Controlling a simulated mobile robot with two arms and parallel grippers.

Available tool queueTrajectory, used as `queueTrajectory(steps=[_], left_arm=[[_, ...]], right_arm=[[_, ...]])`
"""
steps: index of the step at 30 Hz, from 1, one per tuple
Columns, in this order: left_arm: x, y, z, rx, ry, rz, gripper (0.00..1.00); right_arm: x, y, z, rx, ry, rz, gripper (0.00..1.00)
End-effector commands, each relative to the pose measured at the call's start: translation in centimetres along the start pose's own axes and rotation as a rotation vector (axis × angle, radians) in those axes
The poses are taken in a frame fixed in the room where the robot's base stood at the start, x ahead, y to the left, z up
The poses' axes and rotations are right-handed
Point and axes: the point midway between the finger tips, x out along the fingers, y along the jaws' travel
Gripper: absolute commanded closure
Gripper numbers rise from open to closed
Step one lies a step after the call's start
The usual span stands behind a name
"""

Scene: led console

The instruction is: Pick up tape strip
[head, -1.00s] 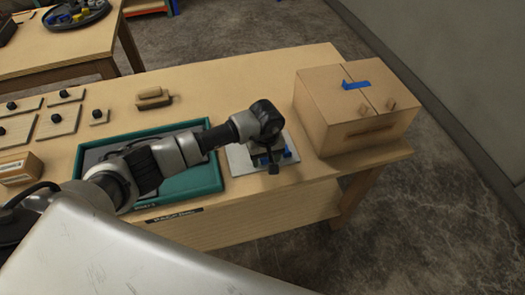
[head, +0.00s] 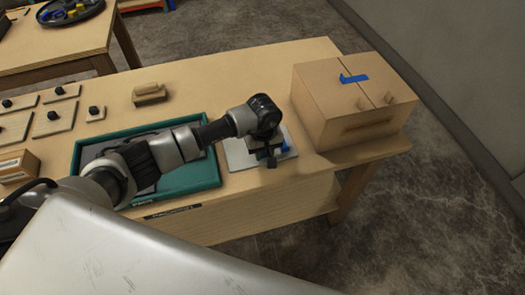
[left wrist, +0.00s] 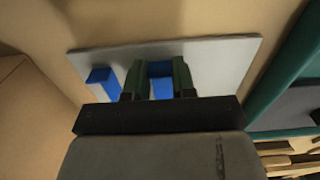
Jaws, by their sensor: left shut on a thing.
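A pale plate (head: 238,158) lies on the wooden table, and it also shows in the left wrist view (left wrist: 225,56). My left gripper (head: 270,156) is over the plate, pointing down. In the left wrist view its two fingers (left wrist: 158,78) are shut on a blue tape strip (left wrist: 161,68), which shows between them. A second blue strip (left wrist: 100,76) is on the plate to the left of the fingers, apart from them. Blue also shows right of the gripper in the head view (head: 288,147). My right gripper is not in view.
A cardboard box (head: 335,108) with a blue tape piece (head: 354,78) across its top flaps stands right of the plate. A green tray (head: 205,181) lies left of it, under my arm. Wooden pieces with black knobs (head: 55,115) are farther left.

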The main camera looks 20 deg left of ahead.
Motion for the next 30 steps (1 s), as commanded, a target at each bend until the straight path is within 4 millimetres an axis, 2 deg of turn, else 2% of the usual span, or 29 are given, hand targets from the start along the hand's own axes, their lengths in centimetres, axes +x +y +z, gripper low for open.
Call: queueTrajectory(steps=[8, 15, 21, 25, 30], left_arm=[[-3.7, 0.3, 0.0, 0.003, 0.004, 0.001, 0.99], [-6.8, 5.8, 1.5, 0.005, 0.003, 0.003, 0.99], [-9.0, 9.3, 2.5, 0.003, 0.002, 0.000, 0.99], [-9.9, 10.6, 2.8, 0.001, 0.000, -0.001, 0.99], [-11.1, 11.2, 3.0, 0.000, 0.000, -0.002, 0.99]], right_arm=[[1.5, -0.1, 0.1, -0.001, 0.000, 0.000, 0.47], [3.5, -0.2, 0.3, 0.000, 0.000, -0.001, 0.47], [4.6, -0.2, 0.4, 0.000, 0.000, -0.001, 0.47], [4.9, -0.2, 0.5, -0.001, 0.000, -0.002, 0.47], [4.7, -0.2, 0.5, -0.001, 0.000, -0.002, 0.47]])
